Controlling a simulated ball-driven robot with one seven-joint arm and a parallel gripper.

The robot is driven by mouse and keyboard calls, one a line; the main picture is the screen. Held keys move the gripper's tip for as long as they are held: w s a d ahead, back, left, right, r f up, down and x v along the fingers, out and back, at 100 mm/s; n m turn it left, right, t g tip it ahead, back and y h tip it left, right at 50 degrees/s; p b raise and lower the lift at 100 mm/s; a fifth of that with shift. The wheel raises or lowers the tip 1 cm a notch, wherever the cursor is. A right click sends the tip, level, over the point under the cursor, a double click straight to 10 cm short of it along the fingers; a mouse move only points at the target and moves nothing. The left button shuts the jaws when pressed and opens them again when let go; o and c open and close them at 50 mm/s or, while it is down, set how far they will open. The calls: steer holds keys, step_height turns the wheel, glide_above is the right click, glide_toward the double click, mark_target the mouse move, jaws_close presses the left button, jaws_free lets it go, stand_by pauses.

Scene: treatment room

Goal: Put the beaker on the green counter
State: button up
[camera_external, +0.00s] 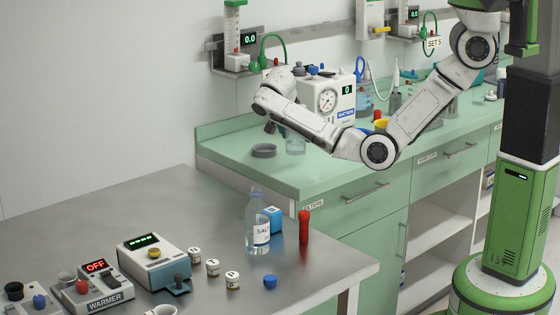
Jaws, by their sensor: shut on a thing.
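A clear glass beaker (295,147) is upright over the left end of the green counter (240,165). My gripper (276,129) points down at the beaker's upper left and is shut on it. My forearm hides part of the beaker's rim and much of the finger contact. I cannot tell whether the beaker's base touches the counter or hangs just above it.
The suction unit (328,96) stands behind. The lower steel table (130,205) in front holds a saline bottle (258,222), a red tube (304,226) and a blue box (273,219). The counter's front left corner is clear.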

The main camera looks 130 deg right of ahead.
mark_target(291, 148)
steer(key=shift+w+d+f, duration=0.4)
steer(key=shift+d+f, duration=0.1)
steer(key=shift+f, duration=0.2)
steer(key=shift+f+p, duration=0.65)
steer(key=shift+f, duration=1)
steer(key=shift+f, duration=0.15)
steer(key=o, duration=1.1)
steer(key=b+v, duration=0.2)
steer(key=v, duration=1)
